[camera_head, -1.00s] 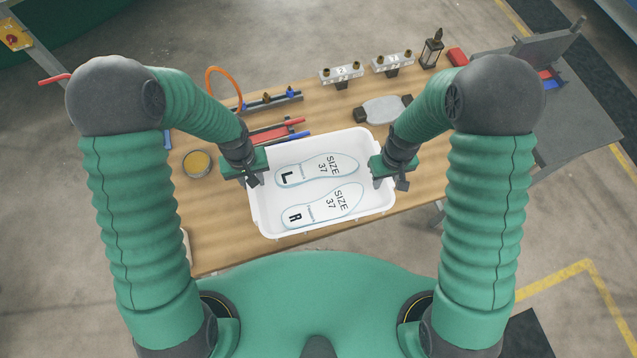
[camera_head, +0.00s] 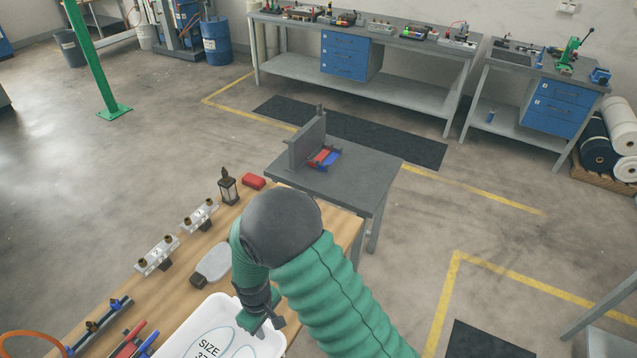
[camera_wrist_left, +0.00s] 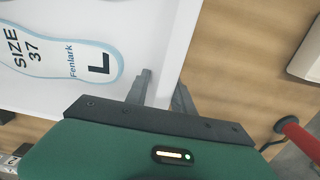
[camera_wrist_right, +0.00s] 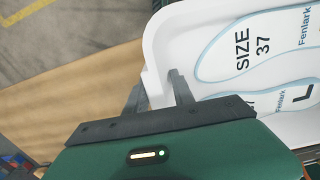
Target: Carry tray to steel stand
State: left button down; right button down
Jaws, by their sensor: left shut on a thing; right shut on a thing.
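The white tray (camera_head: 272,345) shows only in part at the bottom of the head view, on the wooden table. It holds two flat insoles; the one marked L and SIZE 37 also shows in the left wrist view (camera_wrist_left: 60,50). My right gripper (camera_head: 264,322) is shut on the tray's right rim; its fingers straddle the wall in the right wrist view (camera_wrist_right: 157,92). My left gripper (camera_wrist_left: 163,88) is shut on the tray's opposite wall and is outside the head view. A grey stand (camera_head: 355,190) with an upright plate and red and blue parts is beyond the table's far right end.
Workbenches (camera_head: 370,45) line the back. The floor right of the stand is open.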

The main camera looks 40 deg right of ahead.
aim_at(364, 174)
jog(key=l, duration=0.55)
jog(key=k+l, duration=0.15)
jog(key=l, duration=0.95)
jog(key=k+l, duration=0.15)
jog(key=l, duration=0.4)
jog(key=i+l, duration=0.1)
jog(key=l, duration=0.45)
jog(key=i+l, duration=0.15)
jog(key=l, duration=0.35)
jog(key=i+l, duration=0.1)
jog(key=l, duration=0.45)
jog(key=i+l+u, duration=0.1)
jog(key=l, duration=0.45)
jog(key=i+l, duration=0.3)
jog(key=i, duration=0.15)
jog(key=i+l, duration=0.3)
jog(key=i, duration=0.2)
